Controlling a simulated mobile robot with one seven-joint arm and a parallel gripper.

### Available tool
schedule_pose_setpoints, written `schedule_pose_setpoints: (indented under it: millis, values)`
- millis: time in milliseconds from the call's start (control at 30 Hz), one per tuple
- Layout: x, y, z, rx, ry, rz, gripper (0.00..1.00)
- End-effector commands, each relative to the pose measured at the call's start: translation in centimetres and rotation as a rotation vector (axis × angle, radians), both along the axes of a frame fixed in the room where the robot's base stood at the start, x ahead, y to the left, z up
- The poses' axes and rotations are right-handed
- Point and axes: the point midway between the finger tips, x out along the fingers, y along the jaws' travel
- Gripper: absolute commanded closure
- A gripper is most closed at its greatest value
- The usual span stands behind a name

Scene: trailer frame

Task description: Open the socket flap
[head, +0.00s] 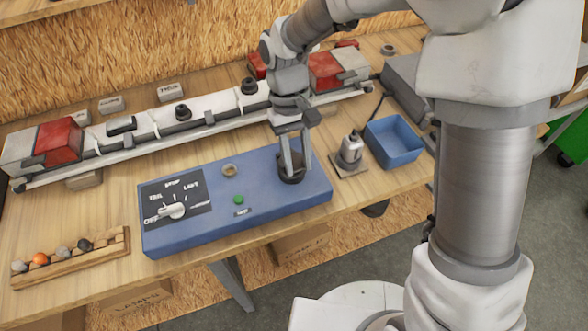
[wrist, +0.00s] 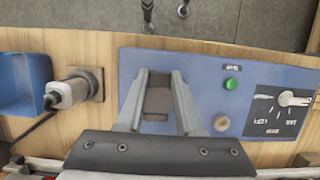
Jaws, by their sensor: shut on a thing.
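The blue control box (head: 215,235) lies on the workbench. A dark socket (head: 291,177) sits at its right end. My gripper (head: 295,167) points down over the socket. In the wrist view, the dark brown-grey socket flap (wrist: 157,101) is between the two fingers of my gripper (wrist: 160,76), which is shut on it. The fingers and hand hide much of the socket. I cannot tell how far the flap is raised.
The box carries a rotary switch (head: 174,210), a green button (head: 238,199) and a tan round part (head: 229,170). A grey plug (head: 351,148) stands on a plate to the right, beside a blue bin (head: 394,140). A trailer light bar (head: 155,122) lies behind.

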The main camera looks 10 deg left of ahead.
Motion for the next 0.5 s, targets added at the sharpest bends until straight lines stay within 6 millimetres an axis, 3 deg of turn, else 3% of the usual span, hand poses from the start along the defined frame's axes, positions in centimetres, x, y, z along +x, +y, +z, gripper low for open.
schedule_pose_setpoints:
  millis: [200, 500]
  values:
    - [0.63, 0.40, 1.62, 0.002, -0.003, 0.000, 0.85]
    - [0.67, 0.41, 1.55, 0.001, -0.002, 0.000, 0.85]
